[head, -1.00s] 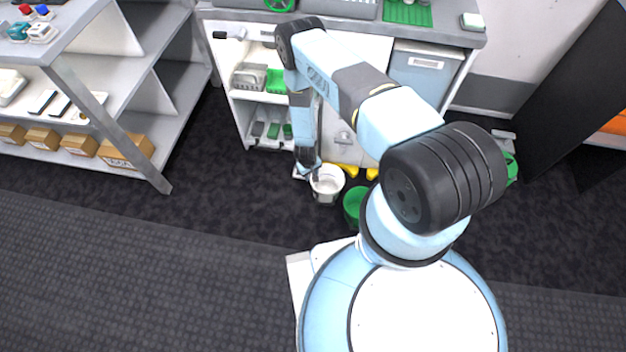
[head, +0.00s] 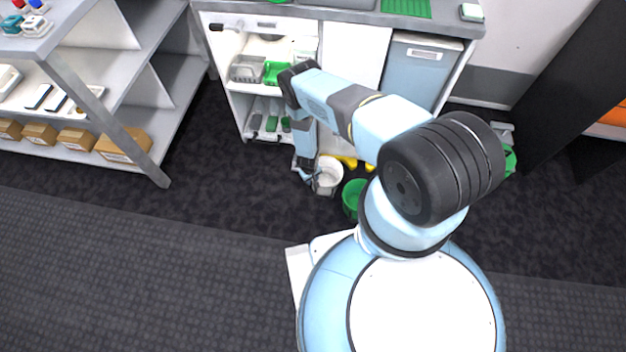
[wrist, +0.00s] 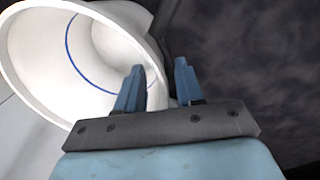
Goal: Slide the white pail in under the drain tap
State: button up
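The white pail (head: 328,176) stands on the dark floor in front of the bench, left of a green bucket. My gripper (head: 308,175) is low at the pail's left side in the head view. In the wrist view the pail (wrist: 50,55) fills the upper left, its open mouth and a blue ring line inside showing. My gripper's two blue fingers (wrist: 159,85) straddle the pail's wall near the rim, one over the mouth, one outside. A gap shows between them, so they look open. I cannot make out the drain tap; my arm covers part of the bench front.
The green bucket (head: 355,197) stands close at the pail's right. Yellow feet or blocks (head: 348,161) show behind the pail under the bench. A grey shelf unit (head: 130,95) with boxes stands at left. Floor left of the pail is clear.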

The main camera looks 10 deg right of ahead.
jog(key=shift+f, duration=0.3)
grip_shut()
dwell(0.3)
